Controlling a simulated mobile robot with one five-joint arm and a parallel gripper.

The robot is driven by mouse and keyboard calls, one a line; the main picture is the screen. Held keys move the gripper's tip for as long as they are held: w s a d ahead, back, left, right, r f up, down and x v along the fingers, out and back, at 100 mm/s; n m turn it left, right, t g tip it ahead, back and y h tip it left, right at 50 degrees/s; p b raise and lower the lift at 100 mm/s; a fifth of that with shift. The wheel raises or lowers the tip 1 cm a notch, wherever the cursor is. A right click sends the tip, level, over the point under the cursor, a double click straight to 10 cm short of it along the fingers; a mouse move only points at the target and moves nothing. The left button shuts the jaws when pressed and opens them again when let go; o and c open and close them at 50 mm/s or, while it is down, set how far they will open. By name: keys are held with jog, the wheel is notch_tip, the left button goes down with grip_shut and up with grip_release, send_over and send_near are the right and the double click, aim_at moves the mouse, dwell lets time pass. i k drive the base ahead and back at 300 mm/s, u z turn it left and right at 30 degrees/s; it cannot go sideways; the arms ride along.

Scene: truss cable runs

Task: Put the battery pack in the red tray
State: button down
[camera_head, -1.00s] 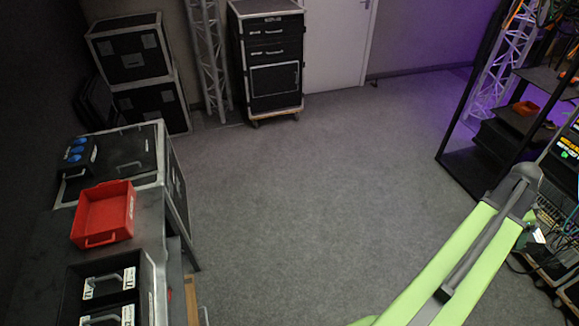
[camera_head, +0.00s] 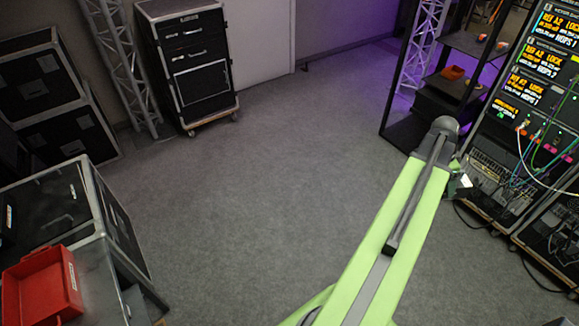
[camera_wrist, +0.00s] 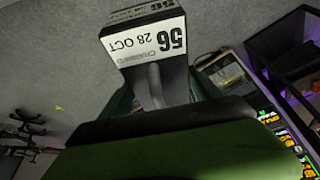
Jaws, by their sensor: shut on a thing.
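The battery pack (camera_wrist: 146,36) is a dark block with a white end label reading "56 28 OCT". It fills the upper middle of the wrist view. My gripper (camera_wrist: 160,105) is shut on it, with the dark jaws covering its lower part. In the head view my arm reaches toward the right, and its gripper end is mostly hidden; a small white patch (camera_head: 464,181) shows there. The red tray (camera_head: 68,283) is at the lower left of the head view, cut by the left edge, on a dark case. My gripper is far from this tray.
A smaller orange-red tray (camera_head: 453,72) sits on a black shelf at the right. A rack of lit screens and cables (camera_head: 535,85) stands beside it. A drawer case (camera_head: 188,60) on wheels is at the back. The middle floor is clear.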

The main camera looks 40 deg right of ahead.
aim_at(49, 296)
jog(key=i, duration=1.2)
